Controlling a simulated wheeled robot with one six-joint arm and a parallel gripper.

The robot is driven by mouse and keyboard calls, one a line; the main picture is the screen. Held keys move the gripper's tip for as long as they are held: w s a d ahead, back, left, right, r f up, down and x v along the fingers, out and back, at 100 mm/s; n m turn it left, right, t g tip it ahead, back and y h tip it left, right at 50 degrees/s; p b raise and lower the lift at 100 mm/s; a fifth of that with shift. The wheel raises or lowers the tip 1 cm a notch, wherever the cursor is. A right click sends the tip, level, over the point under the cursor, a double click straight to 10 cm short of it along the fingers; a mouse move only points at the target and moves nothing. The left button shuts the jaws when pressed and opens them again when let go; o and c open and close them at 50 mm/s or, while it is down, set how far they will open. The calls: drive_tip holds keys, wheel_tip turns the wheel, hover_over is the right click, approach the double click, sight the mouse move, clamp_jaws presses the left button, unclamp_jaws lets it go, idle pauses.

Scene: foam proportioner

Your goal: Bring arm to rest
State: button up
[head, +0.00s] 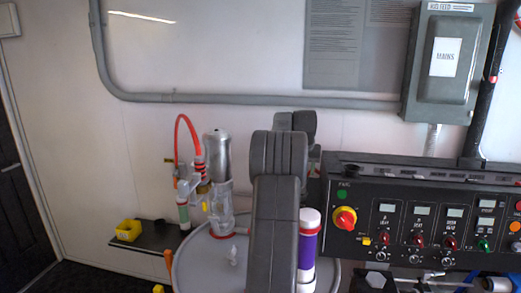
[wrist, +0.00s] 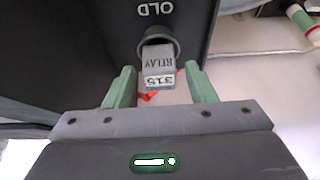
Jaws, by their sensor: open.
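My gripper (wrist: 160,88) shows in the wrist view with its two green fingers apart. A grey block marked "RELAY" and "315" (wrist: 158,66) stands in a round grey socket on a dark surface marked "OLD" (wrist: 110,35). The block lies in line with the gap between the fingertips, with visible space on both sides; I cannot tell its exact depth from them. In the head view my dark grey arm (head: 277,200) rises in the middle, and my gripper is hidden.
A black control panel (head: 375,200) with knobs and displays stands at right, below a grey mains box (head: 442,85). A drum (head: 205,262) with a silver cylinder (head: 217,160) is beside my arm, as is a purple-and-white cylinder (head: 308,245). A yellow bin (head: 128,231) sits on a dark shelf.

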drive_tip(key=shift+w, duration=0.2)
drive_tip(key=shift+s+r+b, duration=0.1)
drive_tip(key=shift+r+b, duration=0.2)
drive_tip(key=shift+r, duration=1.3)
